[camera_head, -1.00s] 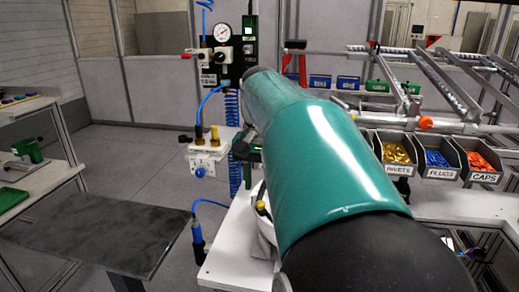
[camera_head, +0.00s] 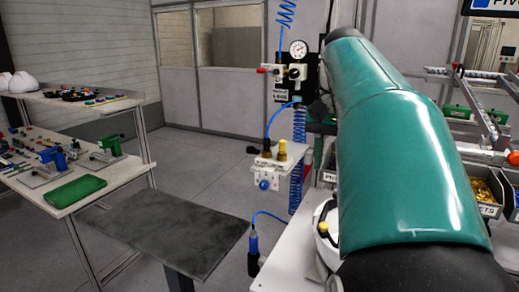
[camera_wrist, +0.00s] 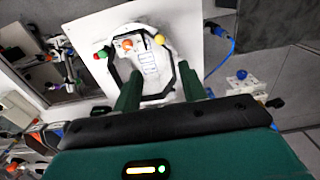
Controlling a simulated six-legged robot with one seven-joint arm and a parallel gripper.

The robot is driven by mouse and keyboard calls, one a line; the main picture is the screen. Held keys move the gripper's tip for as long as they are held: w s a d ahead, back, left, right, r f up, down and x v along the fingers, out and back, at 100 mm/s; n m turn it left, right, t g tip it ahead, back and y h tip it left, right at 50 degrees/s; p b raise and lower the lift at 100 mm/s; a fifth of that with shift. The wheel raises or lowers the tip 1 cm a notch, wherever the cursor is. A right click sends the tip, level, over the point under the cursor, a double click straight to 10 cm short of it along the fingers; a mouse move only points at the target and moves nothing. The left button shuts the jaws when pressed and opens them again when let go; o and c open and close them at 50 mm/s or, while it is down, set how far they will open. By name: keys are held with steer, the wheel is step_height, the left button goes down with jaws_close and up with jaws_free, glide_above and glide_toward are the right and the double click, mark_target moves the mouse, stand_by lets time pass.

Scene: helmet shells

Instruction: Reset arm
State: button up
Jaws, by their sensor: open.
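In the wrist view my gripper (camera_wrist: 160,84) has its two green fingers spread apart, with nothing held between them. Beyond the fingers is a white helmet shell (camera_wrist: 150,62) with a dark strap or frame around it and red, green, orange and yellow knobs. It rests on a white board (camera_wrist: 96,22). In the head view my teal arm covers the right middle and hides the gripper. Part of the white shell (camera_head: 324,238) shows at the arm's left edge, on the white bench top (camera_head: 290,262).
A dark grey table (camera_head: 170,230) stands at front left. Left benches hold a green mat (camera_head: 75,191), tools and white shells (camera_head: 20,81). A post with a gauge (camera_head: 298,49) and blue coiled hoses stands by the arm. A rivet bin (camera_head: 482,190) is right. Floor behind is clear.

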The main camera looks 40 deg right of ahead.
steer(key=w+a+f+n+t, duration=0.1)
steer(key=a+f+n+t, duration=0.1)
steer(key=a+f+n, duration=0.4)
steer(key=w+a+f+n+t, duration=0.1)
steer(key=a+f+n+t, duration=0.2)
steer(key=a+f+n, duration=0.4)
steer(key=a+f, duration=0.4)
steer(key=a, duration=0.5)
steer(key=a+f, duration=0.4)
steer(key=a, duration=0.5)
steer(key=shift+w+t, duration=0.2)
steer(key=shift+t, duration=0.1)
steer(key=shift+c, duration=0.6)
steer(key=shift+d, duration=0.1)
